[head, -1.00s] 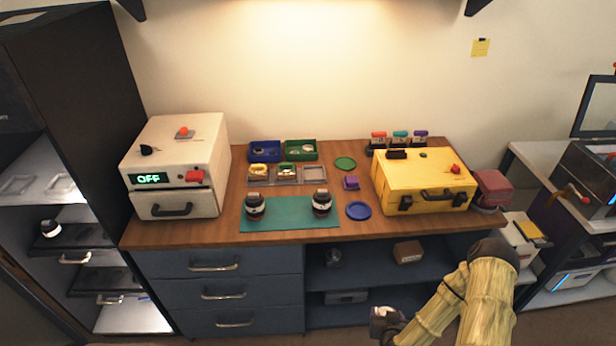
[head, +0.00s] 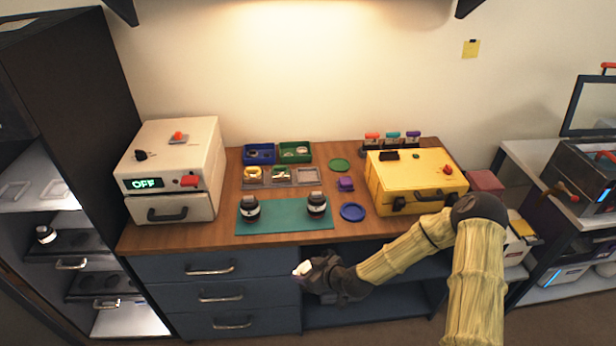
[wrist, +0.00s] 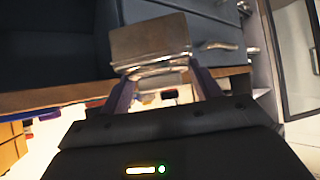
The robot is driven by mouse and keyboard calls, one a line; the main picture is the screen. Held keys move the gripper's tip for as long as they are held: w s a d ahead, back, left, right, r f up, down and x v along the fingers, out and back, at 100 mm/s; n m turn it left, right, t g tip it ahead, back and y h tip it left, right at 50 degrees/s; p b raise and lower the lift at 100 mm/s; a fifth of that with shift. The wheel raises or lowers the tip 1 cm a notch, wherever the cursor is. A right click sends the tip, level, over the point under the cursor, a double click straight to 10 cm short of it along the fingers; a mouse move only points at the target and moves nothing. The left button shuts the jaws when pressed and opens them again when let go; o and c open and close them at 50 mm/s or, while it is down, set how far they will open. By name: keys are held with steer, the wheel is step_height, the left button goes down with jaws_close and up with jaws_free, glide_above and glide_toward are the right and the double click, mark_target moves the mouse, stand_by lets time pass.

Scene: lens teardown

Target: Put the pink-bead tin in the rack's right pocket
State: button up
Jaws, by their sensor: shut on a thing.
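My gripper (head: 304,270) is in front of the bench's front edge, beside the drawers and below the bench top. It is shut on a small metallic tin (wrist: 152,42), which shows between the two fingers in the wrist view. I cannot see a pink bead on it. In the head view only a pale bit of it shows at the fingertips. A low grey rack (head: 295,183) with three pockets lies on the bench top. Its left pocket holds a yellowish item (head: 252,173), its middle pocket a green-and-pale item (head: 281,172). Its right pocket (head: 307,175) looks empty.
Behind the rack are a blue bin (head: 259,153) and a green bin (head: 295,152). Two dark jars stand on a teal mat (head: 284,222) in front.

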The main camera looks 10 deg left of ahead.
steer(key=a+r+n+g, duration=0.1)
steer(key=r, duration=0.1)
steer(key=a+r+n+g+y, duration=0.1)
steer(key=r, duration=0.1)
steer(key=s+a+r+n+g, duration=0.1)
steer(key=a+r, duration=0.1)
steer(key=shift+r+n+y, duration=0.3)
steer(key=shift+r+n, duration=0.1)
steer(key=s+a+r+n+g+p, duration=0.1)
steer(key=s+r+n+g, duration=0.2)
steer(key=r, duration=0.6)
steer(key=n+g, duration=0.2)
steer(key=n, duration=0.1)
steer(key=shift+a+r+g, duration=0.35)
steer(key=shift+r+g, duration=0.05)
